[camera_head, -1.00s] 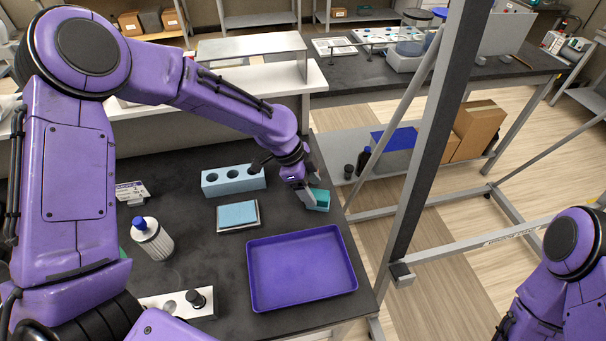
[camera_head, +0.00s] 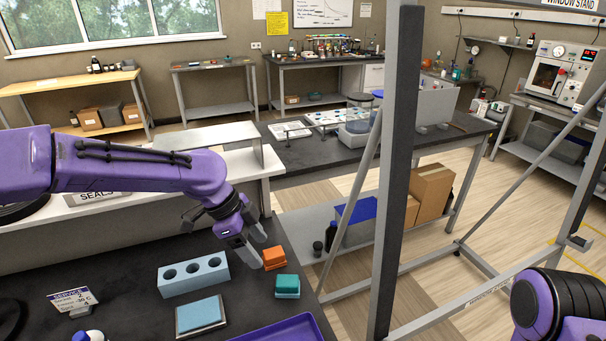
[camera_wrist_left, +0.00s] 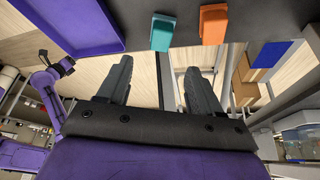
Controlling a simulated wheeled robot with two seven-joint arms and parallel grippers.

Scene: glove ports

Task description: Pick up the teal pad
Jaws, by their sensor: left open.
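The teal pad (camera_head: 287,286) is a small block at the right edge of the black bench. An orange block (camera_head: 274,258) stands just behind it. My left gripper (camera_head: 256,250) is open and empty above the bench, close to the orange block and behind the teal pad. In the left wrist view the open fingers (camera_wrist_left: 157,85) have nothing between them. The teal pad (camera_wrist_left: 163,32) and the orange block (camera_wrist_left: 213,25) show beyond the fingertips there, apart from them. My right gripper is out of view; part of my right arm shows at lower right.
A pale blue block with holes (camera_head: 194,275) and a light blue pad in a tray (camera_head: 200,315) stand left of the teal pad. A purple tray (camera_head: 283,330) lies in front. A sign (camera_head: 74,300) is at left. A grey upright post (camera_head: 396,170) rises right of the bench.

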